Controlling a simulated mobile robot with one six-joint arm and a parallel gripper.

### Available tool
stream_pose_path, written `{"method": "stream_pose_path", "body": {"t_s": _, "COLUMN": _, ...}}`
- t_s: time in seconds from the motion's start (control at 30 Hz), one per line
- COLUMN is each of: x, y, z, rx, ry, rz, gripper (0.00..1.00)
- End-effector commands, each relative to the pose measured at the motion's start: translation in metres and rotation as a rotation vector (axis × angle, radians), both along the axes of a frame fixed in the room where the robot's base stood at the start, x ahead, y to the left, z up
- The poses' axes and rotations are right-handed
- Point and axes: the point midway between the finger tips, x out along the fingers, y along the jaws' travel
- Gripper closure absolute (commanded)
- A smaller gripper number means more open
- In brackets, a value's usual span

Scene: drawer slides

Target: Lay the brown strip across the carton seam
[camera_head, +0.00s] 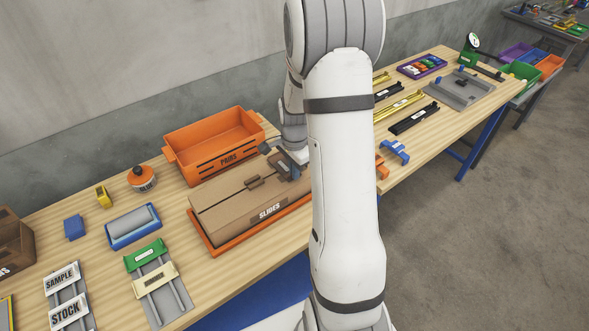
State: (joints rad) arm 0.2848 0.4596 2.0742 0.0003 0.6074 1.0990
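The closed brown carton (224,207), marked SLIDES, sits in a low orange tray (205,241) on the bench. Its seam runs lengthwise along the top. A small dark brown piece (253,183), which looks like the brown strip, is on or just above the carton top, near the seam; I cannot tell whether it touches. My gripper (284,172) is low over the right end of the carton, just right of the brown piece. My own white arm hides part of the carton's right side, and the fingertips are too small to read.
An orange PAIRS bin (212,146) stands close behind the carton. Slide rails (158,284) lie front left. A blue clamp-like part (396,151) is right of my arm.

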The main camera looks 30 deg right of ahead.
Motion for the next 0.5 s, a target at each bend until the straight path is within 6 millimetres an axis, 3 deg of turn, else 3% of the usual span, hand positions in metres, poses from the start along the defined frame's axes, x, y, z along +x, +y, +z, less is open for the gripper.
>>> {"method": "stream_pose_path", "body": {"t_s": 0.17, "x": -0.0002, "y": -0.0004, "z": -0.0035, "rx": 0.000, "ry": 0.000, "rz": -0.001, "gripper": 1.00}}
{"method": "stream_pose_path", "body": {"t_s": 0.5, "x": -0.0002, "y": -0.0004, "z": -0.0029, "rx": 0.000, "ry": 0.000, "rz": -0.001, "gripper": 0.72}}
